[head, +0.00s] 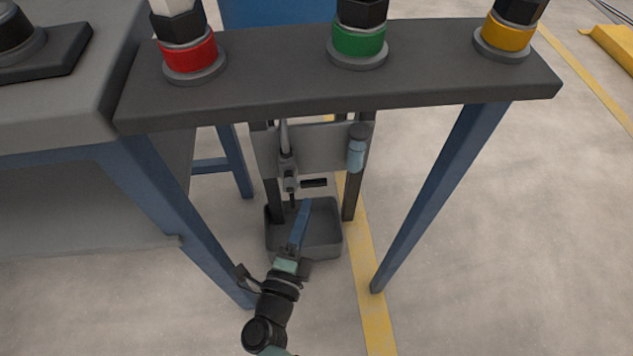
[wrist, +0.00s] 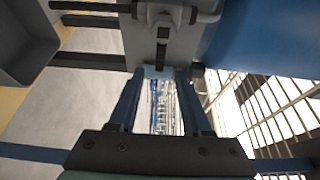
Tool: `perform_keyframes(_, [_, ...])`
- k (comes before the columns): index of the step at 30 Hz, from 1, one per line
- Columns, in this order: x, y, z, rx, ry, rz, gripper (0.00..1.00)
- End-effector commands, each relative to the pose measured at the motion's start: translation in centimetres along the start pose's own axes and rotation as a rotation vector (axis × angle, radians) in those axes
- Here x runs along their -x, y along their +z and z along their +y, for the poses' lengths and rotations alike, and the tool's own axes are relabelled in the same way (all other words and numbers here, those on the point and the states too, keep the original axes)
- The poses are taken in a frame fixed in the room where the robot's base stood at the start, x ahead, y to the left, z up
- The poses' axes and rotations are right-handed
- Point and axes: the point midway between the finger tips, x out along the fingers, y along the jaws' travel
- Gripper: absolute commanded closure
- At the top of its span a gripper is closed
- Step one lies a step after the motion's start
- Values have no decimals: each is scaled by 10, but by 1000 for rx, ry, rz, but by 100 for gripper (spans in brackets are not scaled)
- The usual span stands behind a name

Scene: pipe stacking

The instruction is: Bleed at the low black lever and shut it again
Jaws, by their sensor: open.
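The low black lever (head: 314,182) shows in the head view as a short dark bar beside a grey valve (head: 290,180) on the pipe below the bench top. In the wrist view the lever (wrist: 162,50) is a short dark bar at the valve body (wrist: 178,12), just beyond the fingertips. My gripper (head: 304,204) reaches in over the tray, with its tips below the lever in the head view. In the wrist view my gripper (wrist: 158,73) is open, its blue fingers apart with nothing held between them. I cannot tell whether the tips touch the lever.
A dark tray (head: 332,246) stands on the floor under the valve. The dark bench top (head: 430,83) bears red, green and yellow collars. Blue legs (head: 440,205) flank my arm. A blue-grey cylinder (head: 356,155) hangs on the panel right of the lever.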

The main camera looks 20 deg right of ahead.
Motion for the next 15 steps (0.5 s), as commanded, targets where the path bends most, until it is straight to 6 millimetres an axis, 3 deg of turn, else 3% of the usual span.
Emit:
perform_keyframes(6, [-47,0,4,-3,-3,2,51])
perform_keyframes(15, [-81,0,1,-1,-1,0,51])
